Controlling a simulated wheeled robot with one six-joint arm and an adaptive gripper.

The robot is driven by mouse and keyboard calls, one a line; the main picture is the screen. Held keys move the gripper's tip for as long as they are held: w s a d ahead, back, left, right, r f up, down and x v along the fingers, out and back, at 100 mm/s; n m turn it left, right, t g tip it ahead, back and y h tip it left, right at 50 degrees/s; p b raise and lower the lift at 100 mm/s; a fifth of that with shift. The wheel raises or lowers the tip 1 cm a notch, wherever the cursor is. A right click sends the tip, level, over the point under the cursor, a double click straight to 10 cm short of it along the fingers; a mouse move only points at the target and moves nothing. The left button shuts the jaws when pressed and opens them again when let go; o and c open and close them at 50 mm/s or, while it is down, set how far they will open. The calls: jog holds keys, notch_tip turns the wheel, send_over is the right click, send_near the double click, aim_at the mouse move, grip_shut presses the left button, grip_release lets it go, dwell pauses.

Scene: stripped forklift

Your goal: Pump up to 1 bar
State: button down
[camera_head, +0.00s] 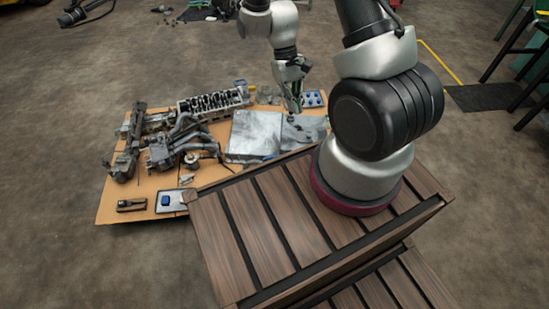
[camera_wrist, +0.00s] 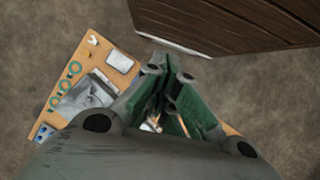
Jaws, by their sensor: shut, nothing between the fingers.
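My gripper (camera_head: 293,106) is above the right part of the cardboard sheet, near a silver metal box. Its fingers (camera_wrist: 167,76) are together and hold nothing in the wrist view. A small blue and white panel with round blue spots (camera_head: 313,98) lies at the sheet's right edge, beyond my gripper. A dark handheld item (camera_head: 131,205) lies at the front left corner, beside a pale tray (camera_head: 178,203) with a blue block (camera_head: 165,199). I cannot tell which item is the pump, and no pressure reading is legible.
The cardboard sheet (camera_head: 112,212) also holds the silver box (camera_head: 256,134), an engine head (camera_head: 212,103), manifold parts (camera_head: 182,140) and a long dark assembly (camera_head: 128,150). Green rings (camera_wrist: 74,67) show in the wrist view. A slatted wooden platform (camera_head: 240,205) stands in front. Open floor lies left.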

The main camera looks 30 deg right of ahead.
notch_tip(320, 180, down, 28)
jog(key=t, duration=0.1)
jog(key=w+a+f+m+t, duration=0.1)
jog(key=w+f+t, duration=0.1)
jog(key=w+t, duration=0.3)
jog(key=w, duration=0.4)
jog(key=shift+w+f+m, duration=0.15)
jog(key=shift+w+m, duration=0.25)
jog(key=shift+a+f, duration=0.1)
jog(key=shift+w+f, duration=0.2)
jog(key=shift+f, duration=1.5)
jog(key=shift+w+f, duration=0.15)
jog(key=shift+f, duration=1.5)
